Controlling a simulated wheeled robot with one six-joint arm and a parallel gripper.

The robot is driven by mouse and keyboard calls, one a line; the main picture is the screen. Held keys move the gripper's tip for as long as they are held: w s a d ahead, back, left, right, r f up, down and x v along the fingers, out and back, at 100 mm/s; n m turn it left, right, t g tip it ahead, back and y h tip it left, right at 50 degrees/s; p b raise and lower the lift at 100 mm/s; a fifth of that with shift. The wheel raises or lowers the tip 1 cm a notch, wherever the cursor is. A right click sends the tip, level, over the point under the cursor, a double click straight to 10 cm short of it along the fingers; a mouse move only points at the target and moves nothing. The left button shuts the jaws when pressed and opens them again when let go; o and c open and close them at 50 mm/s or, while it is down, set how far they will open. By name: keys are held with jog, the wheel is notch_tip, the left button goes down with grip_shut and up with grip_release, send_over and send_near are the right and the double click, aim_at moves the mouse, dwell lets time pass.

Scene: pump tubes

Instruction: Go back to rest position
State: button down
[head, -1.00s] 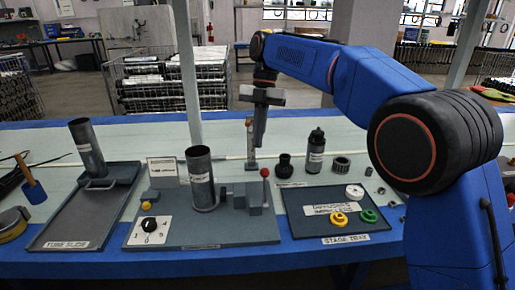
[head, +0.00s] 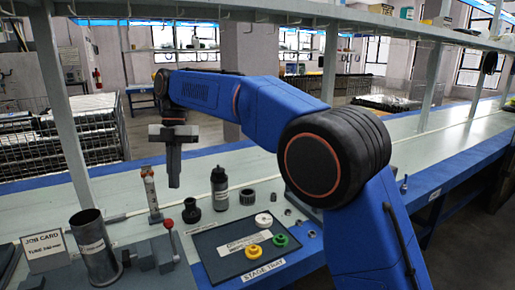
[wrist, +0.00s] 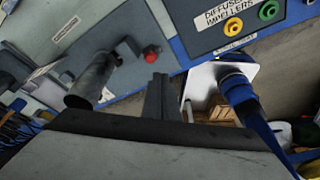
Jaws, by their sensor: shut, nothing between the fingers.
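My gripper (head: 174,183) hangs from my blue arm above the far side of the bench, fingers pointing down. It is shut with nothing between the fingers. In the wrist view its closed fingers (wrist: 160,98) show dark against the bench edge.
A red-knobbed lever (head: 170,232) stands beside the fixture. A black bottle (head: 219,188), a black collar (head: 191,211) and a ribbed ring (head: 247,197) stand behind the tray. A job card (head: 44,249) is at the left. The bench (head: 440,148) is mostly clear at the far right.

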jog(key=s+d+r+m+t+y, duration=0.1)
jog(key=s+d+m+t, duration=0.1)
jog(key=d+m, duration=1.1)
jog(key=s+d+r+m+t+y, duration=0.1)
jog(key=s+d+m+t, duration=0.2)
jog(key=d, duration=1.8)
jog(key=s+d+f+m+t+h, duration=0.2)
jog(key=s+d+f+m+t, duration=0.1)
jog(key=s+d+f+m, duration=1.3)
jog(key=s+d+m, duration=0.2)
jog(key=s+d, duration=0.2)
jog(key=d, duration=0.1)
jog(key=shift+f+m, duration=0.3)
jog(key=shift+f, duration=0.1)
jog(key=shift+s+a, duration=0.1)
